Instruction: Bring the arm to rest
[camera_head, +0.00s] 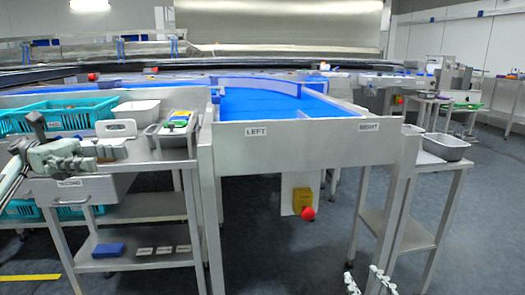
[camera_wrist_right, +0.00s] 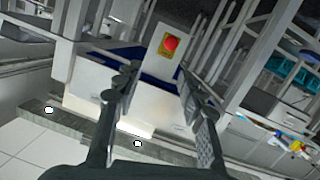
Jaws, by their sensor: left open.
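My left gripper (camera_head: 56,146) is at the left of the head view, over the front of the left steel side table (camera_head: 140,158). It is open, with nothing seen between its fingers. My right gripper (camera_head: 366,279) shows only as fingertips at the bottom edge of the head view, low in front of the conveyor's right leg. In the right wrist view the right gripper (camera_wrist_right: 158,92) has its two fingers wide apart with nothing between them. Beyond them is a red stop button (camera_wrist_right: 170,43), on a yellow box (camera_head: 300,201) below the conveyor end.
The blue conveyor (camera_head: 262,104) ends in a panel labelled LEFT and RIGHT (camera_head: 310,151). Teal crates (camera_head: 78,117) and a white tray (camera_head: 137,109) stand at left. A metal tray (camera_head: 446,147) sits on the right table. The floor (camera_head: 270,250) in front is open.

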